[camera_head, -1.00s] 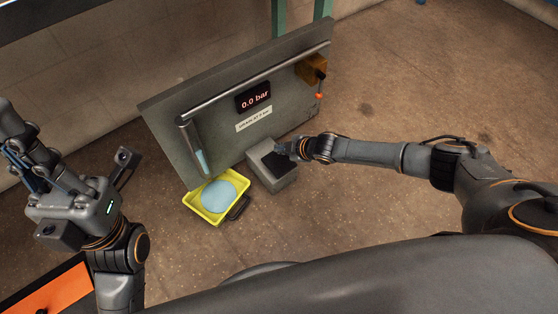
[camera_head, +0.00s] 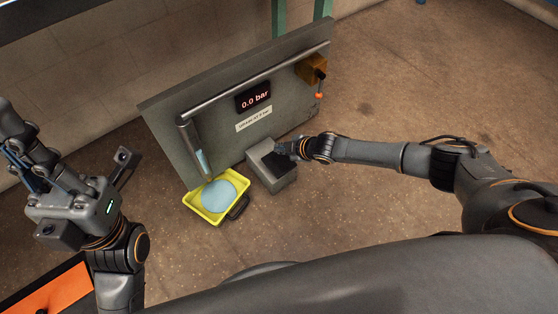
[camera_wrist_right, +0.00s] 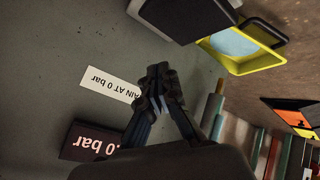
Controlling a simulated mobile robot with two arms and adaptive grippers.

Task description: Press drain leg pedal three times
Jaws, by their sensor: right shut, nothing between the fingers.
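The drain leg pedal (camera_head: 272,160) is a grey box with a dark top on the floor in front of the grey panel. Its grey body and dark top also show at the top of the right wrist view (camera_wrist_right: 178,18). My right gripper (camera_head: 291,148) is shut and empty at the pedal's right upper edge. In the right wrist view its fingertips (camera_wrist_right: 160,72) are together, pointing toward the pedal; I cannot tell whether they touch it.
A yellow tray (camera_head: 240,186) holding blue fluid sits left of the pedal under a pipe. The panel (camera_head: 165,120) carries a display (camera_head: 253,97) reading 0.0 bar, a label (camera_head: 254,120) and a brass valve block (camera_head: 309,68). The floor at right is clear.

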